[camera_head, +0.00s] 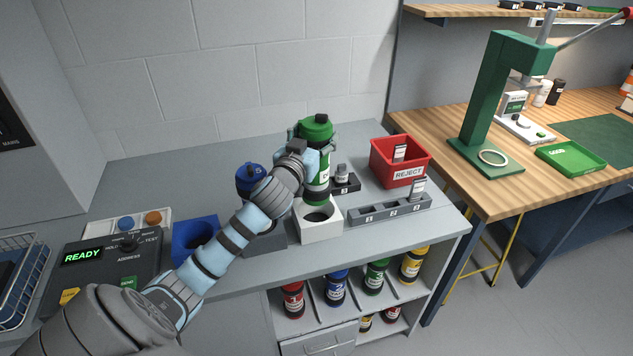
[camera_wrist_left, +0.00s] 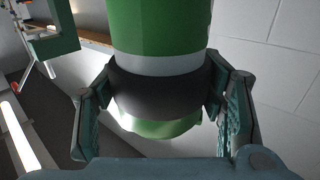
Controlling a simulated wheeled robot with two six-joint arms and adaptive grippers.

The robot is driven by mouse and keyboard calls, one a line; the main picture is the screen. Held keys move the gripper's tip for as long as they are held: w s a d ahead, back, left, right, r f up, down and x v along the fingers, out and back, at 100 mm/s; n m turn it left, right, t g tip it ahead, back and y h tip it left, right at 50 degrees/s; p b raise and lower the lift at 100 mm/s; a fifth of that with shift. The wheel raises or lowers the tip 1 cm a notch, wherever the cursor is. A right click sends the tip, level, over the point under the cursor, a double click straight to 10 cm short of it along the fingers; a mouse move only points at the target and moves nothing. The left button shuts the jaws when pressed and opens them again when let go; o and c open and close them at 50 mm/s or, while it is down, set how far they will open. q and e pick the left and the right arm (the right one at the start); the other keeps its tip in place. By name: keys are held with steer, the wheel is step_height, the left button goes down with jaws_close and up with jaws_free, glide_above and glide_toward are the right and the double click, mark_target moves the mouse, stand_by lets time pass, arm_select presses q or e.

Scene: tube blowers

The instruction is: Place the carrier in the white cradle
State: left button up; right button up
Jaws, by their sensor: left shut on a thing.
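The green carrier (camera_head: 319,188) with a green cap stands upright in my left gripper (camera_head: 314,147), which is shut on it below the cap. In the left wrist view the fingers (camera_wrist_left: 162,105) sit on either side of the carrier's black band (camera_wrist_left: 160,88), with green body (camera_wrist_left: 158,28) beyond. The white cradle (camera_head: 321,232) stands on the grey bench, its dark round hole largely visible. The carrier's lower end appears just above and behind the hole; I cannot tell the exact gap. My right gripper is not in view.
A blue-capped carrier (camera_head: 249,178) stands left of the cradle, partly behind my arm. A blue holder (camera_head: 195,233) and a control panel showing READY (camera_head: 82,256) are further left. A grey numbered rack (camera_head: 390,212) and red reject bin (camera_head: 400,163) are at right.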

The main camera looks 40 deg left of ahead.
arm_select(q)
step_height(320, 180, down, 10)
steer(key=shift+f+b, duration=0.15)
steer(key=shift+b, duration=1.05)
steer(key=o, duration=1.8)
steer(key=shift+s+d, duration=0.1)
steer(key=b+v, duration=0.1)
steer(key=v, duration=1.1)
